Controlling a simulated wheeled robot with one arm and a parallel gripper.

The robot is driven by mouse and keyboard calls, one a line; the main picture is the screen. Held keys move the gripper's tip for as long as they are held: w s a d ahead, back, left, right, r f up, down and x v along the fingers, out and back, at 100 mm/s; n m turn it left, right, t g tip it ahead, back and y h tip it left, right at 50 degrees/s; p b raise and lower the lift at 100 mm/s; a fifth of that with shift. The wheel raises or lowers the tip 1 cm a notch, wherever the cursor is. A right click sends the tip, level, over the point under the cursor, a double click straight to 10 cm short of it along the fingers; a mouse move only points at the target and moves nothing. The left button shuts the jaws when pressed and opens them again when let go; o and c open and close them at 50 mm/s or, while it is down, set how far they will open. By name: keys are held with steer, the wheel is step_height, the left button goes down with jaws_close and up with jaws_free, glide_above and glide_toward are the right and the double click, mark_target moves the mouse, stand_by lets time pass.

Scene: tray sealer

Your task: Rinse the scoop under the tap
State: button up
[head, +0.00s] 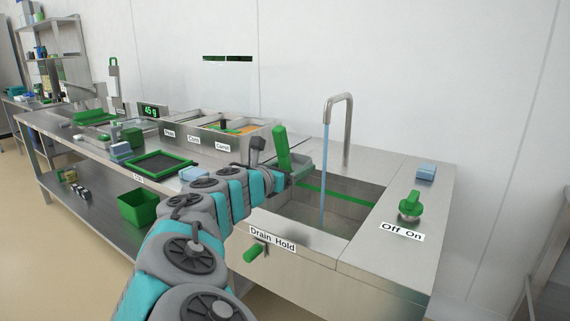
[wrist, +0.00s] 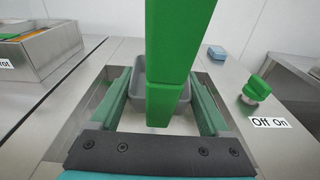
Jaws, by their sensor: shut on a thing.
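The scoop has a green handle (head: 281,148) that stands up from my gripper (head: 291,169) at the sink's left back edge. In the wrist view my gripper (wrist: 160,88) is shut on the green handle (wrist: 172,50). A grey bowl-like part (wrist: 153,72), likely the scoop's, shows behind the handle. The tap (head: 340,103) is a bent metal pipe behind the sink (head: 350,188). A blue water stream (head: 323,185) falls from it into the sink, to the right of the scoop and apart from it. The green tap knob (head: 410,205) sits above the "Off On" label.
A green drain lever (head: 251,254) is at the sink's front by the "Drain Hold" label. A blue block (head: 427,172) lies on the right counter. Labelled food bins (head: 215,140) and a green-rimmed tray (head: 183,159) stand left. A green bin (head: 138,208) is below.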

mark_target(302, 166)
steer(key=shift+w+d+f, duration=0.15)
steer(key=shift+w+d, duration=0.05)
steer(key=shift+d, duration=0.1)
steer(key=shift+w+d+f, duration=0.75)
steer(key=shift+w+d, duration=0.05)
steer(key=shift+w, duration=0.25)
steer(key=w+d+f+b, duration=0.2)
steer(key=w+d+f, duration=0.2)
steer(key=w, duration=0.4)
steer(key=shift+d+f+b, duration=0.35)
steer(key=shift+d+f, duration=0.05)
steer(key=shift+d, duration=0.5)
steer(key=shift+w, duration=0.1)
stand_by(0.5)
